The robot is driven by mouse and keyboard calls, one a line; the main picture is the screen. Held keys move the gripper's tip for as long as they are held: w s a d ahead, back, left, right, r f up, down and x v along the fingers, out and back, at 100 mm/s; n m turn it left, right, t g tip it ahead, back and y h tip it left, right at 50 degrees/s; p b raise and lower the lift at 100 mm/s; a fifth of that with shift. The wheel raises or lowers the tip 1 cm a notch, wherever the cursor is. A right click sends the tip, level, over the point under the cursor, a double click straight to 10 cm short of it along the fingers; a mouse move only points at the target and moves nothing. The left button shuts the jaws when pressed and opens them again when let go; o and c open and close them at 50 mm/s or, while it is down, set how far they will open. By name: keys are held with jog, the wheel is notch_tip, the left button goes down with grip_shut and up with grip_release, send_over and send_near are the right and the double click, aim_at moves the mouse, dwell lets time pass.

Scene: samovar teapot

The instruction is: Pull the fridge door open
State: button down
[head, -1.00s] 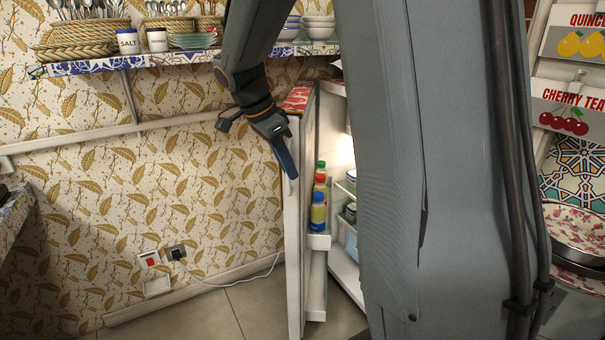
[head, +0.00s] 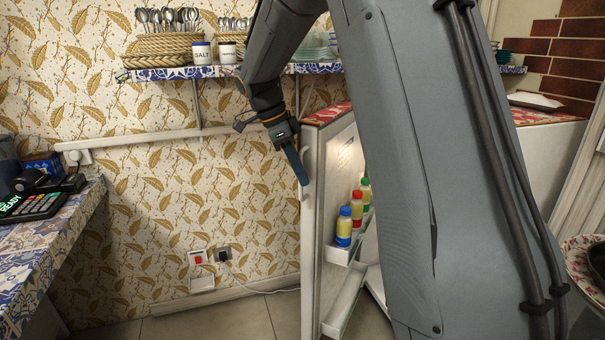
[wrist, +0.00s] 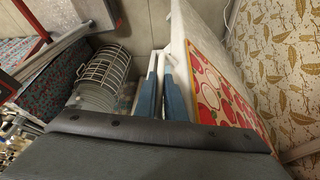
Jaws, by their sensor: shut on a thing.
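The white fridge door (head: 309,260) stands open, its edge toward me and its inner side with shelves facing right. Several bottles with coloured caps (head: 344,228) stand in its inner rack. My gripper (head: 303,182) is at the upper front edge of the door. In the wrist view, the blue fingers of my gripper (wrist: 160,95) are close together around a thin white part, which looks like the door's edge or handle. A red patterned cover (wrist: 215,85) lies beside them. My arm hides much of the fridge interior.
A wall shelf (head: 170,74) with cutlery baskets and a salt jar (head: 201,52) is behind my arm. A tiled counter (head: 45,240) with a card terminal (head: 32,205) stands at left. Patterned dishes (head: 585,265) are at right. The floor left of the door looks clear.

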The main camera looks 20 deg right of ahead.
jog(key=c, duration=2.1)
grip_release()
jog(key=shift+r, duration=0.1)
jog(key=shift+v, duration=3.8)
jog(key=shift+c, duration=0.3)
